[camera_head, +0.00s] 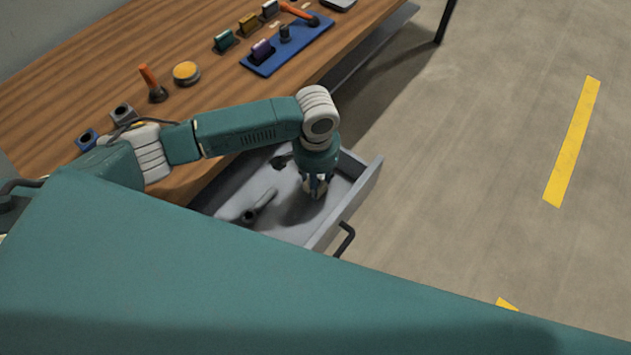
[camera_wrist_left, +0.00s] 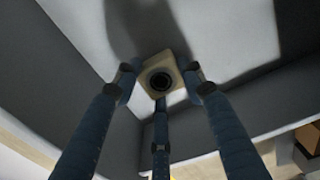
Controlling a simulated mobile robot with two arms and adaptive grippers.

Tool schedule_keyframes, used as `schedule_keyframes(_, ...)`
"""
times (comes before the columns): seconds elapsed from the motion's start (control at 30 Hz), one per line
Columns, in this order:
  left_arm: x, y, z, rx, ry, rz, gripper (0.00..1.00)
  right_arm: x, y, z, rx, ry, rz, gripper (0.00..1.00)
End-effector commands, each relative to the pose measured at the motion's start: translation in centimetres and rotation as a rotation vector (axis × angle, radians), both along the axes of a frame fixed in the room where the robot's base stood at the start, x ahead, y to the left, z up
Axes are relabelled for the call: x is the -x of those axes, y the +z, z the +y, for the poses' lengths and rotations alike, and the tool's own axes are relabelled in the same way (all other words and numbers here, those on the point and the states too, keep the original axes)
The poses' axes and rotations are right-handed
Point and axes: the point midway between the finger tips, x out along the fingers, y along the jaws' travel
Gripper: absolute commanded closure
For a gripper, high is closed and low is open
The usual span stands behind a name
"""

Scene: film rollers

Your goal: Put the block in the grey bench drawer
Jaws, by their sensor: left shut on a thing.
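The grey bench drawer (camera_head: 358,195) is pulled open below the bench's front edge, with a black handle on its front. My left gripper (camera_head: 315,186) points down into the drawer, near its front wall. In the left wrist view the fingers (camera_wrist_left: 160,90) are shut around a pale beige block (camera_wrist_left: 150,66) with a dark round hole. The block is inside the drawer's walls; I cannot tell whether it touches the drawer floor. In the head view the fingers mostly hide it. My right gripper is not in view.
A dark tool (camera_head: 262,205) lies in the drawer. The floor at right is clear.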

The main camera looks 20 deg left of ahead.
Motion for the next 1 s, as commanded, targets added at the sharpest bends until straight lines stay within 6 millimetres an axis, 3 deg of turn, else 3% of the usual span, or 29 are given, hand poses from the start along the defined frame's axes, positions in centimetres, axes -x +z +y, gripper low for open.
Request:
schedule_keyframes(0.47, 0.0, -1.0, -0.1, 0.002, 0.000, -0.002, 1.00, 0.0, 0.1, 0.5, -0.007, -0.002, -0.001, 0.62)
schedule_keyframes(0.5, 0.0, -1.0, 0.0, 0.001, 0.000, -0.001, 0.52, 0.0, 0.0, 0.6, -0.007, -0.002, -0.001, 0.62)
schedule_keyframes(0.57, 0.0, -1.0, 0.0, 0.001, 0.000, -0.001, 0.41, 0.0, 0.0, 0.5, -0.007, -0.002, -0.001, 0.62)
schedule_keyframes(0.87, 0.0, -0.9, 0.0, 0.001, 0.000, -0.002, 0.41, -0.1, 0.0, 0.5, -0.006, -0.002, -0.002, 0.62)
schedule_keyframes(1.0, -0.1, 0.4, 0.0, 0.001, -0.001, -0.003, 0.41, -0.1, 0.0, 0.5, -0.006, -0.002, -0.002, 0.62)
